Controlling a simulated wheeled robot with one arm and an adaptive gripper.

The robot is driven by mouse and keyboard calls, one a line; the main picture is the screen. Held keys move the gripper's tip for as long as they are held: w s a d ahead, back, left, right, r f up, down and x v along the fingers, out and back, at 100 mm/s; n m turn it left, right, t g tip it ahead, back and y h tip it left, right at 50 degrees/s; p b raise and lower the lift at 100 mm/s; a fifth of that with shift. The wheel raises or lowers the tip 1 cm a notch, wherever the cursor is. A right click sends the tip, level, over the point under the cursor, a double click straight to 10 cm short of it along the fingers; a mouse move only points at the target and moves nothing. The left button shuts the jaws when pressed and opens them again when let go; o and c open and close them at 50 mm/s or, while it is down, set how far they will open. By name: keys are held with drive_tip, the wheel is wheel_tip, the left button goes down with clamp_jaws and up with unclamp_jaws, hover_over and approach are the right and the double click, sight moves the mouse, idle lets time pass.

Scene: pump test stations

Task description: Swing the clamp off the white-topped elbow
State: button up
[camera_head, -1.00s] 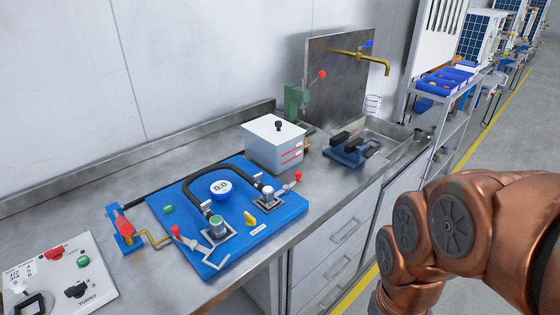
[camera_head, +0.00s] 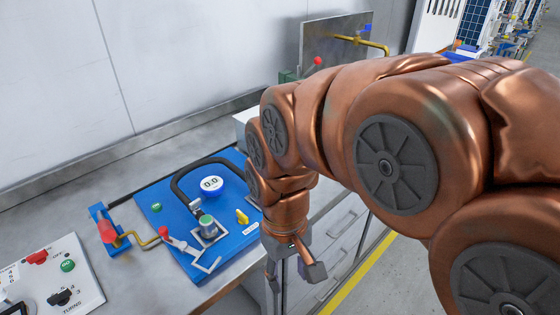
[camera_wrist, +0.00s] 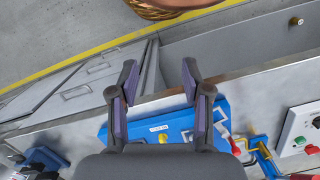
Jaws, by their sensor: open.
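The white-topped elbow and its red-knobbed clamp are hidden behind my arm in the head view, and I cannot make them out in the wrist view. The blue board (camera_head: 178,185) that carries them shows left of my arm. The green-topped elbow (camera_head: 208,228) stands at its front, with a red-knobbed clamp (camera_head: 180,243) beside it. My gripper (camera_head: 295,275) hangs off the board's right front side. In the wrist view my gripper (camera_wrist: 158,77) is open and empty, with its fingers on either side of the blue board's edge (camera_wrist: 148,128).
A round gauge (camera_head: 211,184), a black hose and a yellow knob (camera_head: 242,216) sit on the board. A red-handled crank (camera_head: 108,232) stands at its left. A control panel (camera_head: 50,280) lies at the front left. Drawers (camera_head: 345,238) are below the counter.

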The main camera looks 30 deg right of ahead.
drive_tip(key=w+d+m, duration=0.2)
drive_tip(key=w+d, duration=0.5)
drive_tip(key=w, duration=0.4)
drive_tip(key=w+d+m+t, duration=0.1)
drive_tip(key=w+d+m, duration=0.1)
drive_tip(key=w+d, duration=0.6)
drive_tip(key=w+d+r+m, duration=0.1)
drive_tip(key=w+d, duration=0.6)
drive_tip(key=w, duration=0.7)
drive_tip(key=shift+w+d+m+t, duration=0.1)
drive_tip(key=shift+d+m+t, duration=0.2)
drive_tip(key=shift+m, duration=0.1)
drive_tip(key=shift+d+f, duration=0.15)
drive_tip(key=shift+f+p, duration=0.85)
drive_tip(key=shift+f, duration=3.05)
clamp_jaws()
